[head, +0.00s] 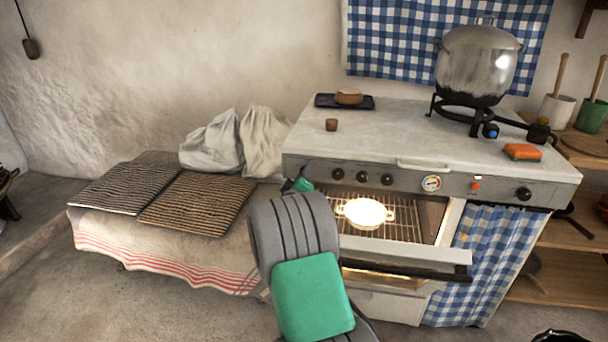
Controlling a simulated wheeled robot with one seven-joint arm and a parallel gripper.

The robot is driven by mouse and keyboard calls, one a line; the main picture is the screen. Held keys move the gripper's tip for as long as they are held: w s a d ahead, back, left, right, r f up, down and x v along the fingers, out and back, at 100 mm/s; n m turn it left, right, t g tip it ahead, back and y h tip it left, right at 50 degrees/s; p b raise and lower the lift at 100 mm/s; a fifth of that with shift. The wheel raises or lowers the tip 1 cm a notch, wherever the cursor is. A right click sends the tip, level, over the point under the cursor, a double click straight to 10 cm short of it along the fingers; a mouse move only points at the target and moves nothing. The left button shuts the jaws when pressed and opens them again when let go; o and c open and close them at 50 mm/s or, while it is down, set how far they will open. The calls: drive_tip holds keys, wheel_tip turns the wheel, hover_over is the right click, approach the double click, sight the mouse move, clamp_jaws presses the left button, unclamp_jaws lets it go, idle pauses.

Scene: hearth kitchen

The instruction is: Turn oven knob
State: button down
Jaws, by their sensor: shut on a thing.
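The oven (458,182) is a grey range with a row of black knobs along its front panel. The leftmost oven knob (310,168) is mostly hidden, with a dark part showing beside my gripper. My gripper (303,183), of which a small green and dark part shows past my arm, is at this knob and shut on it. Its fingertips are not clearly visible. Two or three other black knobs sit to the right, one of them the middle knob (362,177). The oven door (405,259) is open, and a white dish (364,212) stands on the lit rack inside.
A large metal pot (478,62) stands on a burner at the right of the top. An orange sponge (522,152), a small brown cup (331,125) and a dark tray (325,101) are also there. Woven mats (198,202) and cloth bags cover the bench at left.

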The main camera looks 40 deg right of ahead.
idle(0.4)
drive_tip(key=c, duration=0.9)
unclamp_jaws()
drive_tip(key=shift+c, duration=0.2)
drive_tip(key=v, duration=0.7)
drive_tip(key=shift+s+a, duration=0.25)
drive_tip(key=shift+a, duration=0.05)
